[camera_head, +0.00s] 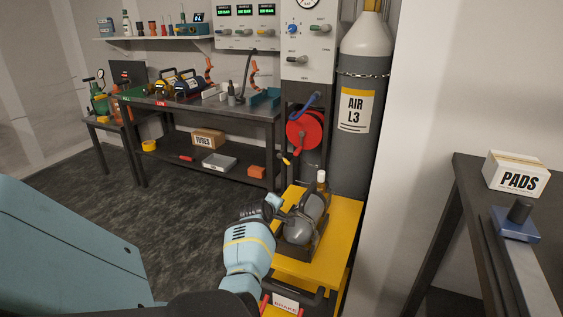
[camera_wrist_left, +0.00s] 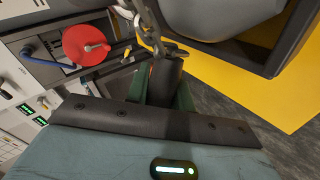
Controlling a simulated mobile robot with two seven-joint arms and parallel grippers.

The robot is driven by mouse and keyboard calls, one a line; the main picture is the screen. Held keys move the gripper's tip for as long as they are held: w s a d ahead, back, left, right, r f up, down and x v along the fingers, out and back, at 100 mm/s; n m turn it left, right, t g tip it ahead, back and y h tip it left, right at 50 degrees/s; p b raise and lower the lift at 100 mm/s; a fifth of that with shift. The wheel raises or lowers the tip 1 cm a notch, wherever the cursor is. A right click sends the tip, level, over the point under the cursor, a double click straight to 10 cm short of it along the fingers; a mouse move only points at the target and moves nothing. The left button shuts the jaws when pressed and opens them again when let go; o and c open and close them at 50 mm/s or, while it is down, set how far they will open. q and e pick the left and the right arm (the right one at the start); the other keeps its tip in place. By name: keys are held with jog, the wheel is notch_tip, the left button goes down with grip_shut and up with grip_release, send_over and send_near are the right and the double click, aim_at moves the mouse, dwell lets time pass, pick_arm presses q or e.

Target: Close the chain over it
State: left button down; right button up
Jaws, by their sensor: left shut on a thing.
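A small grey cylinder (camera_head: 299,232) lies in a dark cradle (camera_head: 318,246) on the yellow cart (camera_head: 345,212). It also shows at the top of the left wrist view (camera_wrist_left: 215,14). A metal chain (camera_wrist_left: 146,22) hangs beside the cylinder and runs down to my left gripper. My left gripper (camera_head: 274,203) is at the cradle's left side, shut on the chain's dark end piece (camera_wrist_left: 165,80). The gripper (camera_wrist_left: 161,90) partly hides that piece. The chain's other end is out of sight. My right gripper is not in view.
A tall AIR L3 cylinder (camera_head: 366,150) with its own chain (camera_head: 363,75) stands behind the cart. A red hose reel (camera_head: 305,130) is near it. The workbench (camera_head: 230,108) is at the back; a table with a PADS box (camera_head: 517,176) is right.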

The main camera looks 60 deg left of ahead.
pick_arm(q)
jog(key=f, duration=0.1)
jog(key=f+n+h, duration=0.1)
jog(key=a+f+b, duration=0.1)
jog(key=shift+s+f+t, duration=0.25)
jog(key=shift+s+t, duration=0.1)
jog(key=shift+t, duration=0.05)
jog(key=shift+a+f+n+t+h+b, duration=0.1)
jog(key=shift+f+n+t+h+b, duration=0.2)
jog(key=shift+f+n+h+b, duration=0.5)
jog(key=shift+f, duration=0.5)
jog(key=c, duration=1.2)
grip_release()
jog(key=shift+f, duration=0.15)
